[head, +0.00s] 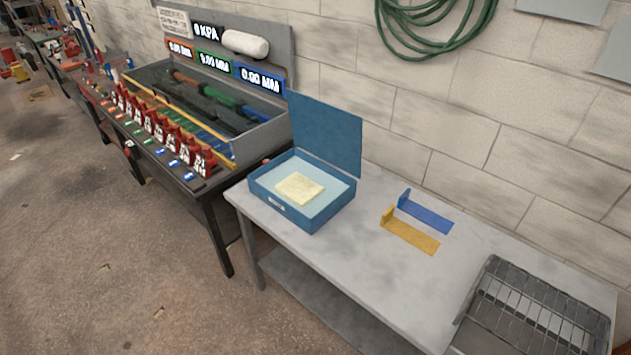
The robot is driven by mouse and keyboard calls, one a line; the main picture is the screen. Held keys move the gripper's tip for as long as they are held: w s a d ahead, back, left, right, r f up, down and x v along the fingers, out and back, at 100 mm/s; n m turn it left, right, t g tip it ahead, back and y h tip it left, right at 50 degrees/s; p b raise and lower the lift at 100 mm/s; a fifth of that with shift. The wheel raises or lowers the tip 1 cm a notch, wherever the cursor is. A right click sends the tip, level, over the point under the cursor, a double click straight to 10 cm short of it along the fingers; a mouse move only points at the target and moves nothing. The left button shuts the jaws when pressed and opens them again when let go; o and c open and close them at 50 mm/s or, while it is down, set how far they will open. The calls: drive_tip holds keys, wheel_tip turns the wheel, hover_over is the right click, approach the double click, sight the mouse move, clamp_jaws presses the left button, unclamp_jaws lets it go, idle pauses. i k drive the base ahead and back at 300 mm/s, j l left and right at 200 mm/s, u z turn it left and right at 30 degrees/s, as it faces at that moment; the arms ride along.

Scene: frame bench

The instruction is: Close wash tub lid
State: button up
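The wash tub (320,214) is a blue open box standing on the left end of the grey bench. Its lid (326,132) is a flat blue panel that stands upright at the tub's back edge, so the tub is open. A pale yellow folded cloth or pad (299,188) lies inside on the light blue interior. A small light label or latch shows on the tub's front wall. My gripper is not in view.
On the grey bench (345,270), a blue bracket (428,213) and a yellow bracket (412,234) lie right of the tub. A wire rack (535,310) is at the right end. A workbench with red fixtures (160,130) stands left. The bench's front middle is clear.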

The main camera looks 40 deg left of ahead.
sight(333, 135)
drive_tip(key=u, duration=1.7)
drive_tip(key=i+j, duration=0.15)
drive_tip(key=i, duration=0.3)
drive_tip(key=i+j+z, duration=0.1)
drive_tip(key=i, duration=0.4)
drive_tip(key=i+j, duration=0.2)
drive_tip(key=i, duration=0.25)
drive_tip(key=i+j+z, duration=0.15)
drive_tip(key=i, duration=0.3)
